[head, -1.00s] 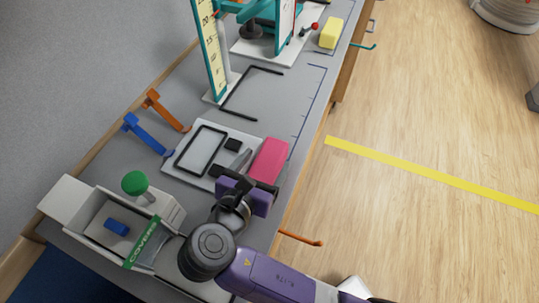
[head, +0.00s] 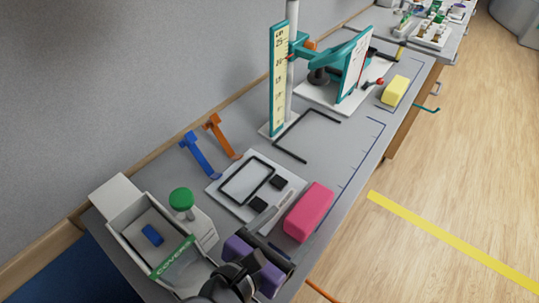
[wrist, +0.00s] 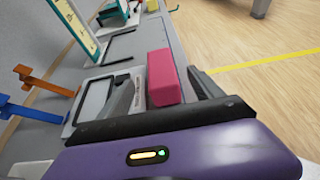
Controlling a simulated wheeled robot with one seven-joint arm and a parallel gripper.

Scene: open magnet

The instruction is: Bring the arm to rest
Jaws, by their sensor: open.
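My gripper (head: 265,228) is at the bottom of the head view, purple with black fingers, above the near part of the bench. In the wrist view its two dark fingers (wrist: 160,80) stand apart with nothing held between them. A pink block (head: 309,212) lies on the bench just beyond the fingers. It also shows in the wrist view (wrist: 162,78), framed between the fingers. My forearm is mostly out of the head view.
A white open box (head: 128,204) with a green "COVERS" label and a green knob (head: 181,198) stand at left. Blue (head: 200,156) and orange (head: 222,137) brackets, a white plate (head: 285,199) and a scale stand (head: 279,82) lie beyond. Floor right is clear.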

